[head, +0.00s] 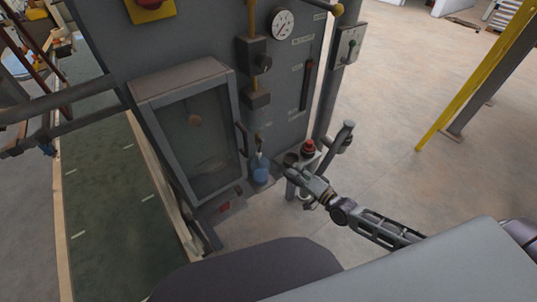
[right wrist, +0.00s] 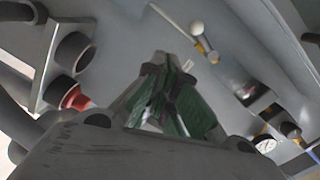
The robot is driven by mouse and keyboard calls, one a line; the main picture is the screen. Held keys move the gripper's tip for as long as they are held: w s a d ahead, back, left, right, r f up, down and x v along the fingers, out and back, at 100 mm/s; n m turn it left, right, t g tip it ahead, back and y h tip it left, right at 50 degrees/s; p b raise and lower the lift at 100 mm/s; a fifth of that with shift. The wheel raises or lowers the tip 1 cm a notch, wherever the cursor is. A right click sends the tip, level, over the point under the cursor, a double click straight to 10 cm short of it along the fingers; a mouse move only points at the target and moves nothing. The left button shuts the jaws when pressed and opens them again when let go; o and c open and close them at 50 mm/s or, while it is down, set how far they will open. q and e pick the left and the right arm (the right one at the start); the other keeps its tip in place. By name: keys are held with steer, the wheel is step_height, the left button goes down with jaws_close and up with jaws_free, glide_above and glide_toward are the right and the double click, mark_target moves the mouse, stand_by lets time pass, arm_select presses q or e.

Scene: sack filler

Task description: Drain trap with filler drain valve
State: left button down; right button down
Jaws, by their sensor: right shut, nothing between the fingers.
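A small trap with a blue bowl (head: 261,172) sits low on the front of the grey filler cabinet, below a yellow pipe and a dark regulator (head: 256,60). I cannot make out its drain valve. My right gripper (head: 290,165) is just right of the blue bowl, apart from it in the picture. In the right wrist view its green-padded fingers (right wrist: 168,80) are shut and empty, pointing toward the grey panel. My left gripper is not in view.
A red knob (head: 308,147) stands close behind my right gripper. A glazed door (head: 208,145) is left of the trap. A gauge (head: 282,22) is above, and a grey post (head: 335,150) is to the right. Floor on the right is open up to a yellow post (head: 478,80).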

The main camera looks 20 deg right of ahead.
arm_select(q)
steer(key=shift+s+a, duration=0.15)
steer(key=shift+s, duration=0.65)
arm_select(e)
steer(key=m, duration=0.1)
steer(key=r+m, duration=0.1)
steer(key=m, duration=0.1)
steer(key=m+t, duration=0.1)
steer(key=m, duration=0.1)
steer(key=shift+w+d+r, duration=0.15)
steer(key=shift+d+r, duration=0.2)
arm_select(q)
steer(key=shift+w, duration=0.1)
